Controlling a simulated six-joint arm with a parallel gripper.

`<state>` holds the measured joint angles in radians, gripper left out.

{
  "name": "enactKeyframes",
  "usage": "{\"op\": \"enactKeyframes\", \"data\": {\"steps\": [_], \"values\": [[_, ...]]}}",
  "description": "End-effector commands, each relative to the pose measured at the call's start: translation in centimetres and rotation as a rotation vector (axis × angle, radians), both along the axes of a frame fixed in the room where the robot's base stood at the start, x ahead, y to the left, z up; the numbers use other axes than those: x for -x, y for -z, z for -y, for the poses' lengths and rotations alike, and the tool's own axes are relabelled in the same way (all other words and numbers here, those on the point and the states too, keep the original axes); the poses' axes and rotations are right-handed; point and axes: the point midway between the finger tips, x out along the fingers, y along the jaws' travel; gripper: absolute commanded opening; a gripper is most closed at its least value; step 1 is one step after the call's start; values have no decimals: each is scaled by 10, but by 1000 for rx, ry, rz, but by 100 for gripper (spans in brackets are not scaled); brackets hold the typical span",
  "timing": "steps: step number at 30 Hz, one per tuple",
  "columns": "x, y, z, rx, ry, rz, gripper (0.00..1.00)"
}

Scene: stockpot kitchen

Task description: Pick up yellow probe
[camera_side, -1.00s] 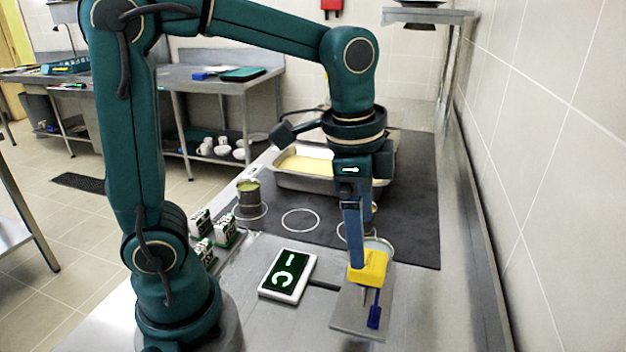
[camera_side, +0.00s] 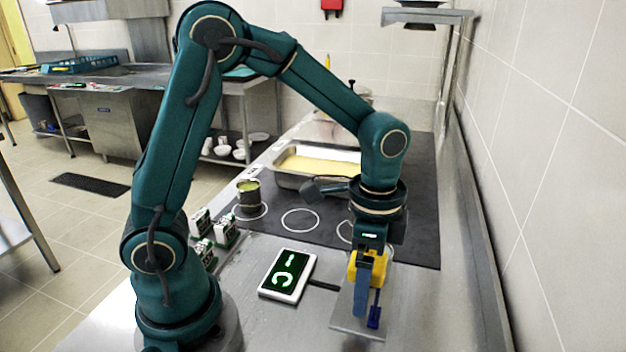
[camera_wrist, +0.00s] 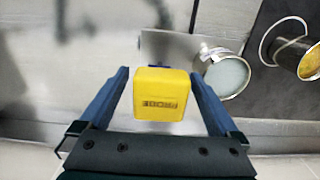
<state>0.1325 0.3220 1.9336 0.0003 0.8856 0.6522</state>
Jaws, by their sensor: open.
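The yellow probe (camera_side: 378,268) has a blocky yellow head and stands at the grey plate (camera_side: 345,322) on the counter. In the wrist view its yellow head (camera_wrist: 162,90) sits between my two blue fingers, with a visible gap on each side. My gripper (camera_wrist: 160,73) is open around the head, pointing down. In the side view one finger covers part of the head, and the far finger is mostly hidden. The probe's lower part is hidden behind the finger.
A dark blue upright piece (camera_side: 375,315) stands on the plate close by. A display (camera_side: 287,275) with lit green-white characters lies to the left.

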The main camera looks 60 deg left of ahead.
Motion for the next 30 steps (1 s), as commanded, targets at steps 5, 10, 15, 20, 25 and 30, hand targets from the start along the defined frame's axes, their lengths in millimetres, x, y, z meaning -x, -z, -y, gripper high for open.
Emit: {"op": "enactKeyframes", "data": {"steps": [5,10,15,20,25,30], "values": [[0,0,0,0,0,0,78],[0,0,0,0,0,0,13],[0,-1,0,1,0,1,0],[0,-2,0,0,0,1,0],[-2,-20,0,1,0,8,0],[-2,-54,0,1,0,10,0]]}}
